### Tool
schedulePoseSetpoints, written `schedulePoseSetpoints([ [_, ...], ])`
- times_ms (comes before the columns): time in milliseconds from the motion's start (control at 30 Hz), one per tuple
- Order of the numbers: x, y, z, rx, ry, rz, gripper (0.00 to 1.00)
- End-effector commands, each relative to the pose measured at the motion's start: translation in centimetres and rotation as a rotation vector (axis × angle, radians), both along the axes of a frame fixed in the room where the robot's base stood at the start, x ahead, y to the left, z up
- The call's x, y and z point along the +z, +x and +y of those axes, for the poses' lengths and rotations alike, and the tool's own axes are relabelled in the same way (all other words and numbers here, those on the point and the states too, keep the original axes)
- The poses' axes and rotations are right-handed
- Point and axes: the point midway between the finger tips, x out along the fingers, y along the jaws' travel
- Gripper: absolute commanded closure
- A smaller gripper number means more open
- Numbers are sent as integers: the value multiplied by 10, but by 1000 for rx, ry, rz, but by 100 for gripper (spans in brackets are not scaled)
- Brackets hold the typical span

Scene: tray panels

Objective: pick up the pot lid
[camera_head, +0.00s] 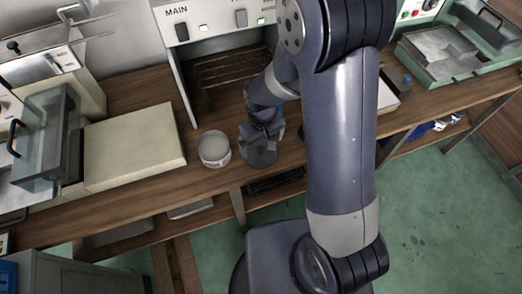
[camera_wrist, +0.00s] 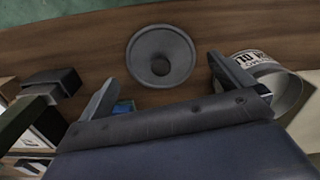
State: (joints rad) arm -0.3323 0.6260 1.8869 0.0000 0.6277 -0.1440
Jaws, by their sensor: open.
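A dark grey round disc with a raised rim and a dark round centre, which I take as the pot lid (camera_wrist: 142,50), lies flat on the wooden bench in the wrist view. In the head view the lid (camera_head: 259,158) shows just below my gripper (camera_head: 262,133), which partly covers it. In the wrist view my gripper (camera_wrist: 162,69) is open, with one finger on each side of the lid's lower part in the picture. Nothing is held between the fingers. I cannot tell how high the fingers are above the lid.
A white round tin with a printed label (camera_head: 214,150) stands just left of the lid; it shows beside the right finger in the wrist view (camera_wrist: 283,91). A cream box (camera_head: 134,146) lies farther left. A panel marked MAIN (camera_head: 208,20) stands behind. The bench's front edge is close.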

Motion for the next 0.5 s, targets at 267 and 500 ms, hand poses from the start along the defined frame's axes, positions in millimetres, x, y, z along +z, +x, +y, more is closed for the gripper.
schedulePoseSetpoints([
  [267, -33, 0, -1, 0, -1, 5, 0],
  [500, -46, 1, -1, 0, -1, 2, 0],
])
